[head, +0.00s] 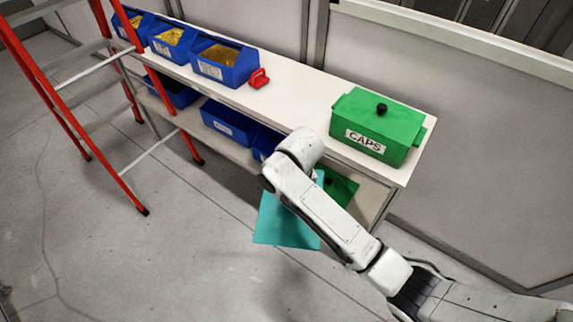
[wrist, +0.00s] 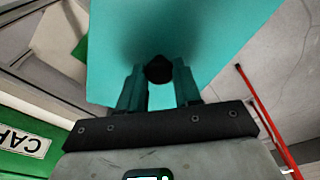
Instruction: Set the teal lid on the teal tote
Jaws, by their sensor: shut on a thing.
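The teal lid (head: 283,222) is a flat teal panel in front of the shelf unit in the head view, partly hidden by my arm. It fills the upper middle of the wrist view (wrist: 215,40). My gripper (wrist: 159,82) is shut on the lid's black knob (wrist: 158,69), with one finger on each side of it. In the head view my gripper is hidden behind my arm. I cannot make out a teal tote in either view.
A green lidded box marked CAPS (head: 380,127) stands on the shelf unit's white top (head: 300,107). Blue bins (head: 222,62) and a small red item (head: 259,78) stand further left. A green piece (head: 341,187) shows lower down. An orange ladder (head: 70,105) stands left; open floor lies in front.

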